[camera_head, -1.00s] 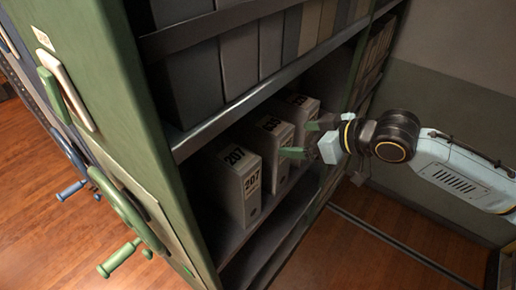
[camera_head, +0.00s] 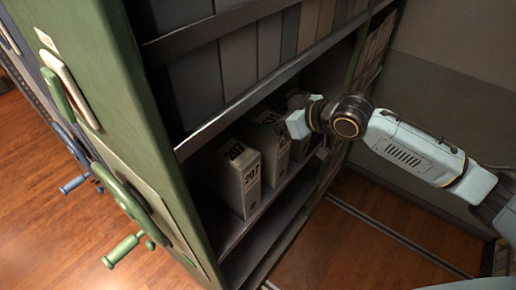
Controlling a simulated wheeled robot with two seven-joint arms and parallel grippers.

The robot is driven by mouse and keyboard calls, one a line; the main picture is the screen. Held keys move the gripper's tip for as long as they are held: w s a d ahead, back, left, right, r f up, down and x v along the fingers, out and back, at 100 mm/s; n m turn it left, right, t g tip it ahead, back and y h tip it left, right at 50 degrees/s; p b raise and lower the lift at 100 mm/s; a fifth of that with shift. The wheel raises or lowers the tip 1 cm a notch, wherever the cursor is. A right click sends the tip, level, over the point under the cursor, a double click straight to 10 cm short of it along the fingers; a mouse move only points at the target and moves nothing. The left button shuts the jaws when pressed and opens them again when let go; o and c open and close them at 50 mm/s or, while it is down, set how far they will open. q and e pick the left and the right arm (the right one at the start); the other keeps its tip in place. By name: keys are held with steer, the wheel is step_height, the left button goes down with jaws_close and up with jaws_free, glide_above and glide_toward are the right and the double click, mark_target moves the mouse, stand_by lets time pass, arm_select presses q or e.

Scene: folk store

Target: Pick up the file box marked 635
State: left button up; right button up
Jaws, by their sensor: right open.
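Three pale file boxes stand in a row on the lower shelf of the green cabinet. The nearest box (camera_head: 238,175) reads 207 on its top and front. The middle box (camera_head: 273,150) has a dark number on top that is too small and partly covered to read surely. The far box (camera_head: 298,101) shows only in part behind my right gripper, its number unreadable. My right gripper (camera_head: 296,124) reaches in from the right, its pale body over the middle and far boxes. My left gripper is out of view.
A dark shelf edge (camera_head: 262,90) and a row of grey binders (camera_head: 238,62) lie above the boxes. Wooden floor (camera_head: 330,250) with rails is open at lower right.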

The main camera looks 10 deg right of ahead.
mark_target(260, 114)
steer(key=x, duration=0.2)
steer(key=p+x, duration=0.1)
steer(key=x, duration=0.1)
steer(key=shift+w+a+r, duration=0.1)
steer(key=shift+a+r, duration=0.05)
steer(key=shift+a, duration=0.15)
jaws_close()
steer(key=shift+r, duration=0.25)
